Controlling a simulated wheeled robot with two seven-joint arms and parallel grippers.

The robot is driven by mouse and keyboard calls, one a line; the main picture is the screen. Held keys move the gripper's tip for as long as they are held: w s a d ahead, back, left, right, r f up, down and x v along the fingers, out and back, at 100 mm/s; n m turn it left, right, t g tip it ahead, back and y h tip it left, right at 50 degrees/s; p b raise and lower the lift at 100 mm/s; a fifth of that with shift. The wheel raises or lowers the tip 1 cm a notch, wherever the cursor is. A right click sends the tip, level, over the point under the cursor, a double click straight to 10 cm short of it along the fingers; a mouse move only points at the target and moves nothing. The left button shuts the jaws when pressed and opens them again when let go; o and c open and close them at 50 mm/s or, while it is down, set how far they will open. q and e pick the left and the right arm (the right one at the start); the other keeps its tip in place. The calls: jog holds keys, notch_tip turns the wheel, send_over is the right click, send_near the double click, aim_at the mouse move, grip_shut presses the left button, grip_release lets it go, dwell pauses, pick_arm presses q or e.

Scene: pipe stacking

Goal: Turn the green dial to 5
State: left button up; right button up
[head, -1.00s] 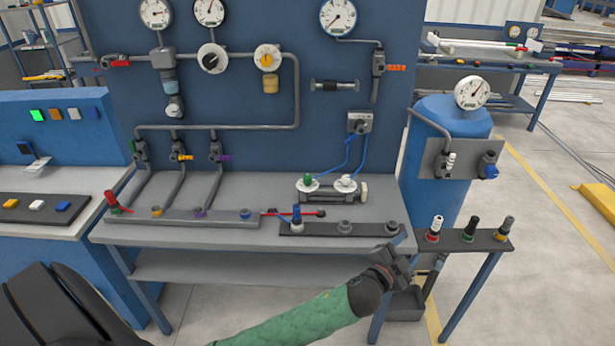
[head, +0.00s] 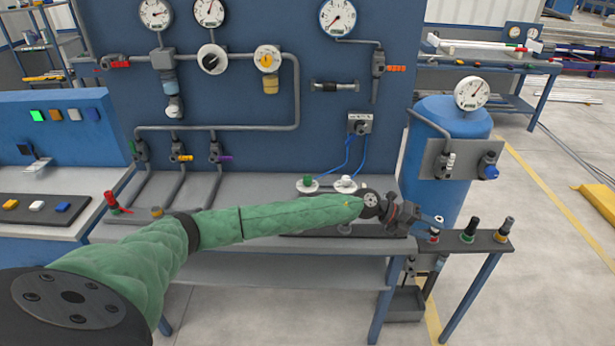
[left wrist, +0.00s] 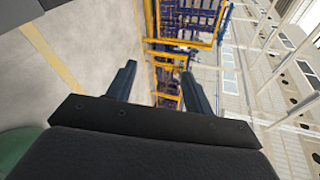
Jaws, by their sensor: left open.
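The green dial (head: 307,184) is a green knob on a round white disc. It stands on the bench top near the back panel, and its pointer is too small to read. A second white dial (head: 345,183) stands right beside it. My left arm crosses in front of the bench, and my left gripper (head: 433,220) is at the bench's right end, well to the right of the green dial. It is open; in the left wrist view its two fingers (left wrist: 159,88) stand apart with nothing between them. My right gripper is not in view.
A blue tank (head: 445,195) stands behind. Gauges and pipes cover the blue panel (head: 345,105).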

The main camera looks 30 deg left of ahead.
pick_arm(q)
jog(key=w+a+f+m+g+y, duration=0.2)
jog(key=w+a+y, duration=0.2)
jog(key=a, duration=0.7)
notch_tip(320, 180, up, 6)
jog(key=n+g+y, duration=0.2)
jog(key=y, duration=0.7)
send_over(307, 177)
jog(key=shift+w+d, duration=0.15)
jog(key=shift+d, duration=0.2)
jog(key=shift+a+y, duration=0.3)
jog(key=shift+a, duration=0.05)
jog(key=shift+f, duration=0.15)
notch_tip(307, 177, down, 6)
jog(key=p, duration=0.3)
jog(key=shift+f, duration=0.7)
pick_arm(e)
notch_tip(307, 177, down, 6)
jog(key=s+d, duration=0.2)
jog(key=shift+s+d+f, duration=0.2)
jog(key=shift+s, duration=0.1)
